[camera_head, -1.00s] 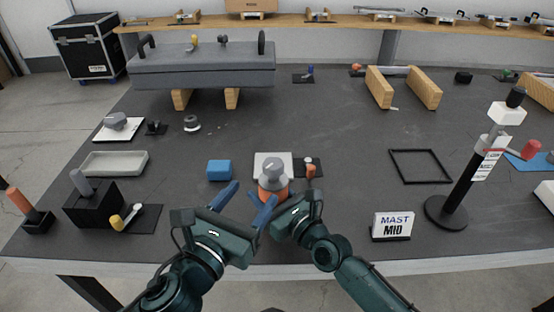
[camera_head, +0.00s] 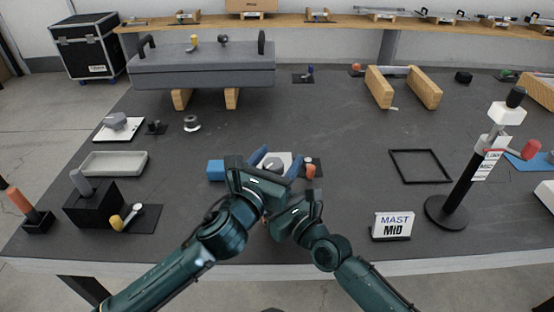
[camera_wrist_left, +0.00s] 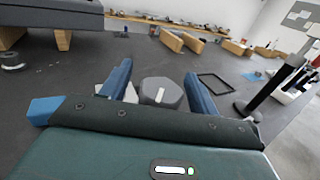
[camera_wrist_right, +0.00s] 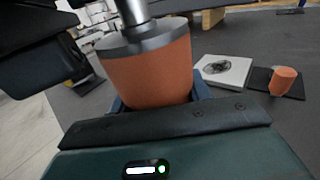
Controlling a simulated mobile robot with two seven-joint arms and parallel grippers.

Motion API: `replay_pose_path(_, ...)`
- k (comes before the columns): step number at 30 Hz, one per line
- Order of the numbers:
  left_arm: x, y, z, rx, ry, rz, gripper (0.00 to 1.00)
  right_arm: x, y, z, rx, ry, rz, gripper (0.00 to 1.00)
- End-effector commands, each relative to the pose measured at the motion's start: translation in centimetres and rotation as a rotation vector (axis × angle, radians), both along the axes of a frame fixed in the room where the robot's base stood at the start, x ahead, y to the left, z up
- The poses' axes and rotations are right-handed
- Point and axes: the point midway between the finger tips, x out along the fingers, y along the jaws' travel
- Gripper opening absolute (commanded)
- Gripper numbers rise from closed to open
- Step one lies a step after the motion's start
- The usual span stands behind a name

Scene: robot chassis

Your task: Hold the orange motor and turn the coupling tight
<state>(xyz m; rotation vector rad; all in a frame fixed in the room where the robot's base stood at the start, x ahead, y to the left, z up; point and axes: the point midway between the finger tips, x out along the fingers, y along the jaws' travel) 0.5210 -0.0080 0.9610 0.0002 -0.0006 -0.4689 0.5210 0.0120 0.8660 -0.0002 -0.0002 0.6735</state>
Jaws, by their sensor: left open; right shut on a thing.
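The orange motor (camera_wrist_right: 150,75) fills the middle of the right wrist view, a cylinder with a grey metal rim on top. My right gripper (camera_wrist_right: 160,100) is shut on it; in the head view the motor is mostly hidden behind my arms. The grey coupling (camera_wrist_left: 162,92), a faceted knob with a light mark on top, shows between the left fingers in the left wrist view. It also shows in the head view (camera_head: 270,165). My left gripper (camera_head: 274,162) is open, its blue fingers on either side of the coupling with gaps visible.
A white plate (camera_wrist_right: 224,71) and a small orange-topped part (camera_head: 311,170) lie just beyond the motor. A blue block (camera_head: 215,170) is close to the left gripper. The MAST MID sign (camera_head: 391,226) and black mast stand (camera_head: 462,185) are at right.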

Motion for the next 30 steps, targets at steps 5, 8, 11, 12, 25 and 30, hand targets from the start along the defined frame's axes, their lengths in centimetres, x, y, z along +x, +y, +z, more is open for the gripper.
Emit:
replay_pose_path(5, -0.01, 0.00, -0.01, 0.000, 0.000, 0.000, 0.61, 0.03, -0.05, -0.03, -0.001, 0.001, -0.001, 0.03)
replay_pose_path(8, -0.02, 0.01, -0.02, 0.000, 0.000, 0.000, 0.53, 0.03, -0.05, -0.03, -0.001, 0.001, -0.001, 0.03)
replay_pose_path(11, -0.03, 0.01, -0.03, 0.000, 0.000, 0.000, 0.44, 0.03, -0.05, -0.04, -0.001, 0.001, -0.001, 0.03)
replay_pose_path(12, -0.03, 0.01, -0.03, 0.000, 0.000, 0.000, 0.41, 0.03, -0.05, -0.04, -0.001, 0.001, -0.001, 0.03)
replay_pose_path(25, -0.03, 0.03, -0.04, 0.001, 0.000, -0.003, 0.16, 0.04, -0.06, -0.04, -0.001, 0.001, -0.001, 0.03)
replay_pose_path(30, -0.04, -0.08, -0.01, 0.004, -0.004, -0.038, 0.16, 0.03, -0.05, -0.04, -0.001, 0.001, -0.001, 0.03)
